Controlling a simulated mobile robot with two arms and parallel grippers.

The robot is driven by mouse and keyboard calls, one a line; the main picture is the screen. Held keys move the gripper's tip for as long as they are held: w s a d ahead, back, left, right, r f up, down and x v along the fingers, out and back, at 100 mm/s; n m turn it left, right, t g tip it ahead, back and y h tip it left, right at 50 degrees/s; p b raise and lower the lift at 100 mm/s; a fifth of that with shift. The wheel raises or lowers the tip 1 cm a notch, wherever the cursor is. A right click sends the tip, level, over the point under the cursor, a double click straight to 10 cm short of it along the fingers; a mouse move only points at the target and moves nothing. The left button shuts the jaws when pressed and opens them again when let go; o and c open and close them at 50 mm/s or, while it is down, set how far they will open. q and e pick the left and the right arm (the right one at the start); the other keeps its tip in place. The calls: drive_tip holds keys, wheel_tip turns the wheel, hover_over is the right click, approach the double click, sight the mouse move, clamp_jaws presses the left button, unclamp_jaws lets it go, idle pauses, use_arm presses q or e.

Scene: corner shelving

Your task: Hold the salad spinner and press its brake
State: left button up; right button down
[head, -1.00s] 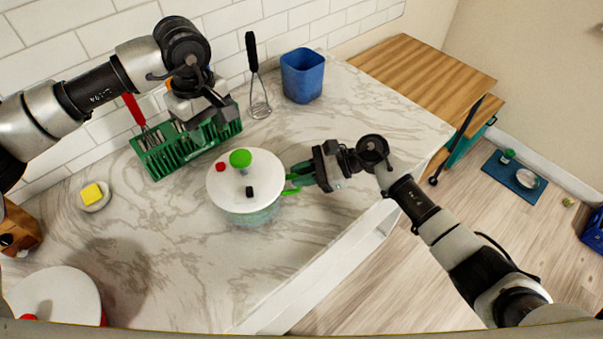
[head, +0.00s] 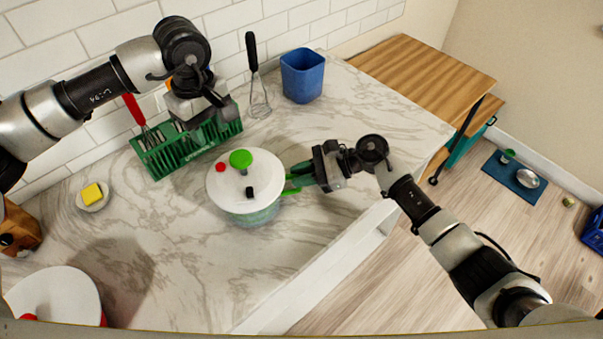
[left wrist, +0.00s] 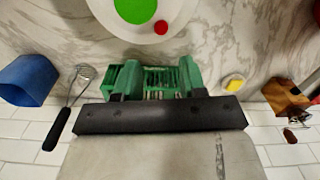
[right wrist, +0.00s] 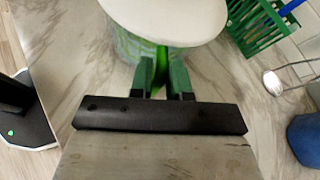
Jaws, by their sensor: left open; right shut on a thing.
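The salad spinner (head: 235,203) stands on the marble counter, with a white lid, a clear greenish bowl, a green knob (head: 240,159), a small red button (head: 220,167) and a small black part (head: 250,192). My right gripper (head: 297,178) is shut on its green side handle (right wrist: 161,83), on the spinner's right. My left gripper (left wrist: 160,80) is open and empty, above the green rack behind the spinner. The knob (left wrist: 136,8) and red button (left wrist: 160,27) show at the top of the left wrist view. Which part is the brake is not labelled.
The green rack (head: 165,163) stands by the tiled wall. A yellow block (head: 92,193) on a small dish is at left. The counter front of the spinner is clear.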

sight(220, 165)
use_arm(q)
drive_tip(key=shift+s+m, duration=0.1)
drive_tip(key=shift+m, duration=0.7)
clamp_jaws()
drive_tip(key=shift+f, duration=3.35)
